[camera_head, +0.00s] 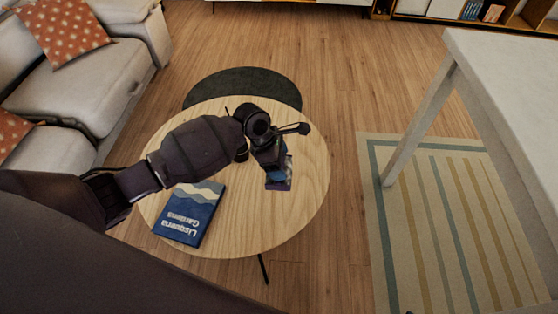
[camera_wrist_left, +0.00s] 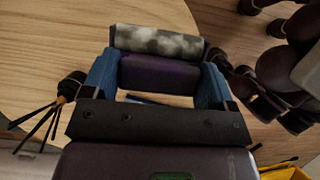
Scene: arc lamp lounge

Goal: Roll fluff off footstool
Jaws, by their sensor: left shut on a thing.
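My left gripper (camera_head: 270,158) is over the round wooden table, seen from behind and partly hiding what it holds. In the left wrist view its blue fingers (camera_wrist_left: 158,76) are closed on the purple handle (camera_wrist_left: 155,75) of a lint roller. The roller's head (camera_wrist_left: 158,42), mottled grey and white, lies across just beyond the fingertips. Wood shows below it, and I cannot tell whether it touches. I cannot make out the footstool for sure; a dark round top (camera_head: 245,82) shows behind the table. No separate fluff can be made out. My right gripper is not in view.
The round table (camera_head: 300,205) bears a blue book (camera_head: 190,213) at its near left. A black holder with thin sticks (camera_wrist_left: 70,88) stands close beside the gripper. A pale sofa (camera_head: 85,80) is at left, a white table (camera_head: 510,75) at right above a striped rug (camera_head: 440,220).

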